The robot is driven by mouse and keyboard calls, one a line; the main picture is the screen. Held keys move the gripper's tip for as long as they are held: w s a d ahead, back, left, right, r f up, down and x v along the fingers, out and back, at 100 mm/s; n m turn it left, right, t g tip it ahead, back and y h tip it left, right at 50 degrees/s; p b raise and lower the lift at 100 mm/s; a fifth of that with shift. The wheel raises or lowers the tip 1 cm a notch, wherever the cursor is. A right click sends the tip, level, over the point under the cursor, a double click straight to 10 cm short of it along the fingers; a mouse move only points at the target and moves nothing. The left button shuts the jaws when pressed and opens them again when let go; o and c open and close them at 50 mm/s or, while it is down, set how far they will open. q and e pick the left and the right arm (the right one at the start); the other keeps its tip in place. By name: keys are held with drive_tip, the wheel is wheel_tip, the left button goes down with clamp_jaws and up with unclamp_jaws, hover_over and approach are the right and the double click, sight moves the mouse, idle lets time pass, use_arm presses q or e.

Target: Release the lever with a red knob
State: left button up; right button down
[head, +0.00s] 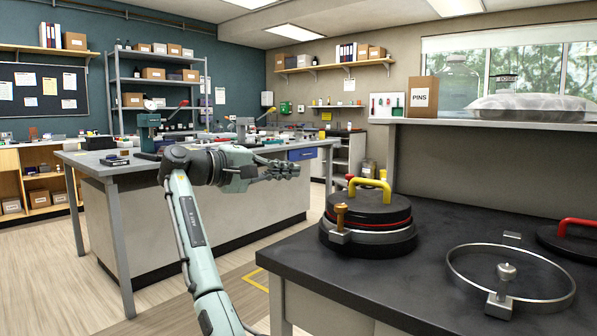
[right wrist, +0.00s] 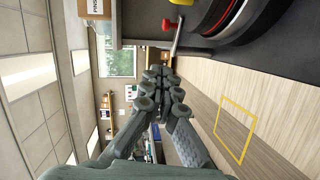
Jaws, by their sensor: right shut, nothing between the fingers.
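The red knob (head: 349,177) shows as a small spot behind the left port's black lid (head: 370,205), left of its yellow handle (head: 370,184). In the right wrist view the red knob (right wrist: 168,25) sits on the end of a metal lever (right wrist: 177,40) beside the port. Most of that lever is hidden by the lid in the head view. My right gripper (head: 286,170) is shut and empty, left of the port and apart from it. Its closed fingers (right wrist: 165,88) also show in the right wrist view. My left gripper is not in view.
An orange-brown knob (head: 340,211) on a metal clamp stands at the lid's front. To the right lie an open metal ring (head: 452,278) with a silver knob and a lid with a red handle (head: 580,226). A grey shelf (head: 480,122) overhangs behind. Floor lies left of the dark counter.

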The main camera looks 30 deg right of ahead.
drive_tip(key=d, duration=0.3)
drive_tip(key=d+f, duration=0.1)
drive_tip(key=d, duration=0.3)
drive_tip(key=s+d+p, duration=0.1)
drive_tip(key=d, duration=0.2)
drive_tip(key=shift+d+f, duration=0.4)
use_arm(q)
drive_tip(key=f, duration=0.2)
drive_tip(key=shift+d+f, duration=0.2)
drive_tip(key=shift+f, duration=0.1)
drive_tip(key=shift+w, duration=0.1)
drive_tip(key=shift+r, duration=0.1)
use_arm(e)
drive_tip(key=shift+s+d, duration=0.1)
drive_tip(key=shift+s, duration=0.05)
